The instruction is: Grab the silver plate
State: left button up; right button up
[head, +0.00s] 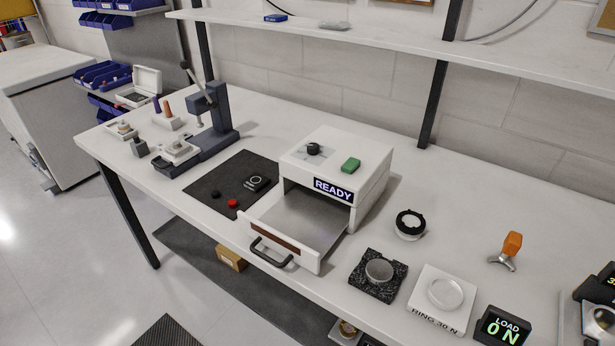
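A round silver disc (379,270) lies on a speckled black square block on the bench, right of the open drawer. A second, paler round disc or dish (444,293) sits on a white square base marked "RING 30 N", just to its right. I cannot tell for certain which of these is the silver plate. Neither of my grippers is in view, and nothing touches the discs.
A white box with a "READY" display (333,189) has its front drawer (296,229) pulled out and empty. A black-ringed part (410,224), an orange-handled tool (511,246) and a load display (502,327) stand nearby. A lever press (207,118) stands left.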

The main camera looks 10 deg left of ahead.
aim_at(184, 147)
jog(key=u, duration=1.25)
jog(key=z, duration=0.35)
jog(key=i+j+z, duration=0.2)
jog(key=i+z, duration=0.2)
jog(key=i+j+z, duration=0.25)
jog(key=z, duration=0.15)
jog(key=j, duration=0.1)
